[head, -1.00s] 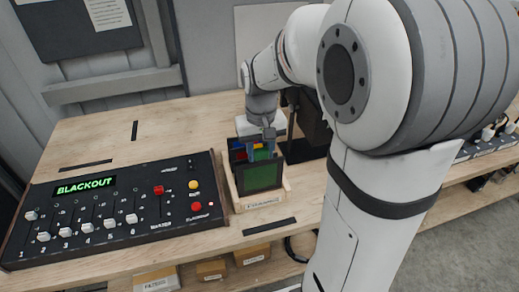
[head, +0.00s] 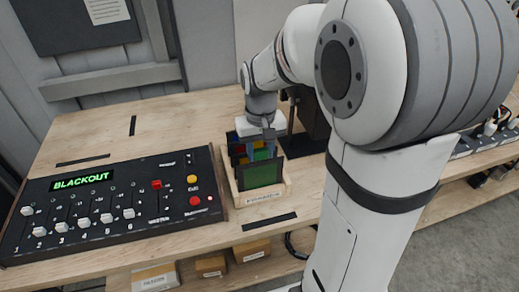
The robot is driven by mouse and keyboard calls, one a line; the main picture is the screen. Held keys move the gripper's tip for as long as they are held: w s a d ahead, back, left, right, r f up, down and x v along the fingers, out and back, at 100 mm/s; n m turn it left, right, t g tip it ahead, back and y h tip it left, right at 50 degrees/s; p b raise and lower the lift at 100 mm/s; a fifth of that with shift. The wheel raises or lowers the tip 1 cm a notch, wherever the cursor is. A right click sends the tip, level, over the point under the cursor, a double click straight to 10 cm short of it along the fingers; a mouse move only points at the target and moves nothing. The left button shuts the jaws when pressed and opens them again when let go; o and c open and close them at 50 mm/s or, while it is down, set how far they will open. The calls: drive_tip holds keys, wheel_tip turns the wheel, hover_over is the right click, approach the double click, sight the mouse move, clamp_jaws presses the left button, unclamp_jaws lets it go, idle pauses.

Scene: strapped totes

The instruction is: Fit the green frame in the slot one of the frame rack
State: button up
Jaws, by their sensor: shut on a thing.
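The green frame (head: 261,174) has a dark border and a green pane. It stands upright at the front of the wooden frame rack (head: 263,197), at least partly inside it. The arm and the green frame hide much of the slots. I cannot tell which slot the green frame lines up with or whether it is seated.
A black control panel (head: 110,205) with sliders and a lit BLACKOUT display lies left of the rack, close to it. A dark stand (head: 305,145) is behind the rack on the right. Small boxes (head: 252,252) sit on the shelf below. The bench behind the panel is mostly clear.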

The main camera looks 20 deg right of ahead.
drive_tip(key=shift+f, duration=0.3)
drive_tip(key=o, duration=1.1)
drive_tip(key=shift+o, duration=0.2)
wheel_tip(320, 180, up, 8)
drive_tip(key=shift+f+b, duration=0.25)
drive_tip(key=shift+b, duration=0.15)
drive_tip(key=shift+s+r, duration=0.15)
drive_tip(key=shift+r, duration=0.05)
drive_tip(key=s+f+t, duration=0.3)
drive_tip(key=s, duration=1.1)
drive_tip(key=shift+f, duration=0.25)
drive_tip(key=shift+s, duration=0.1)
